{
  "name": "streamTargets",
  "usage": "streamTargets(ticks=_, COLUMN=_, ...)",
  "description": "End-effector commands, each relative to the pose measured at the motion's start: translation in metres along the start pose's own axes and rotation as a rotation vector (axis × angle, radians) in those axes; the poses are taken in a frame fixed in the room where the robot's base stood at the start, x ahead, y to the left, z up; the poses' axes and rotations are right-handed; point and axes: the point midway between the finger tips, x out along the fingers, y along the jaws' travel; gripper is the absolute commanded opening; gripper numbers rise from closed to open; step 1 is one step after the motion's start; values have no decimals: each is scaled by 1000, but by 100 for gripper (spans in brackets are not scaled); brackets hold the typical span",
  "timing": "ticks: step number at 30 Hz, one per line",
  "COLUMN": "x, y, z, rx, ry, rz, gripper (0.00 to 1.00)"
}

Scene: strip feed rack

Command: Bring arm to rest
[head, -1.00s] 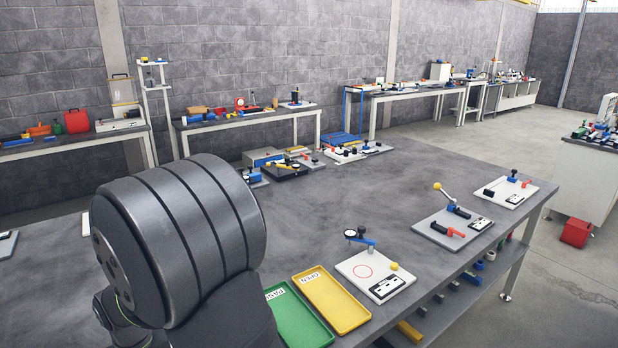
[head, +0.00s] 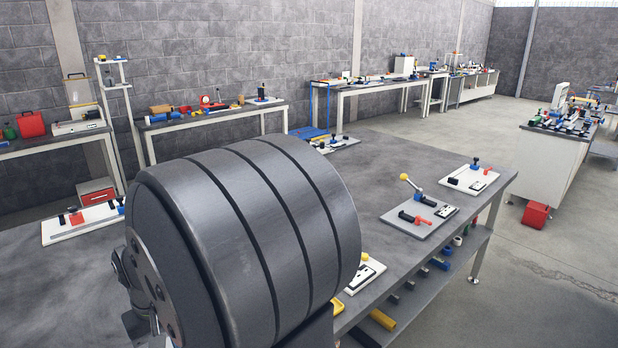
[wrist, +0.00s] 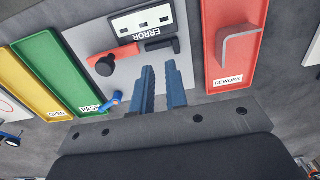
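In the wrist view, my gripper (wrist: 160,72) has two blue fingers with a narrow gap between them and nothing in it. My gripper is not in the head view; a large dark part of my arm fills the centre there and hides much of the table (head: 400,160).
The wrist view shows a green PASS tray (wrist: 58,68), a yellow OPEN tray (wrist: 22,85) and a red REWORK tray (wrist: 224,68) holding a bent metal piece (wrist: 238,42). In the head view, a board with a yellow-knobbed lever (head: 395,220) sits on the table's right side.

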Motion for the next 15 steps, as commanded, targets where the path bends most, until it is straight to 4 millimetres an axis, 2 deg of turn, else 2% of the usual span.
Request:
streamTargets(ticks=2, x=-5, y=13, z=-2, rx=2, ry=-1, rz=0, gripper=13)
streamTargets(ticks=9, x=1, y=44, z=-41, rx=-20, ry=-3, rz=0, gripper=13)
streamTargets(ticks=15, x=42, y=42, z=-39, rx=-25, ry=-6, rz=0, gripper=13)
